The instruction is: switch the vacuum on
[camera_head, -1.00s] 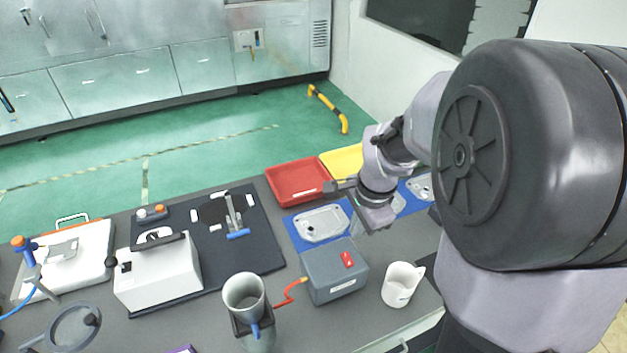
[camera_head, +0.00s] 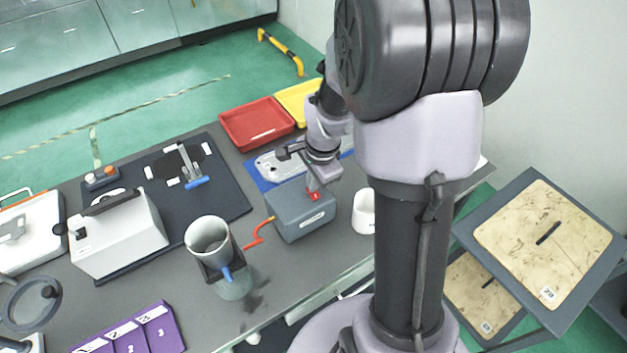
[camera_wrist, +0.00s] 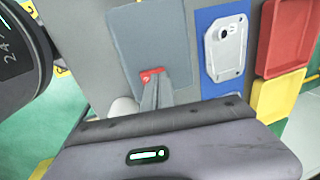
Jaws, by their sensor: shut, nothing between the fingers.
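The vacuum unit is a grey box (camera_head: 302,224) on the table with a red rocker switch (camera_head: 314,196) on its top. A red hose runs from its left side to a cup-like chamber (camera_head: 209,237). My gripper (camera_head: 313,187) is shut and empty, its fingertips right at the switch. In the wrist view the shut fingers (camera_wrist: 152,84) reach to the red switch (camera_wrist: 148,75) on the box top (camera_wrist: 150,35) and cover part of it. Whether they touch it, and which way the switch is tipped, I cannot tell.
A white mug (camera_head: 363,212) stands close right of the box. A casting on a blue mat (camera_head: 262,183) lies behind it, with red (camera_head: 255,125) and yellow (camera_head: 297,103) trays beyond. A white machine (camera_head: 120,235) is at left.

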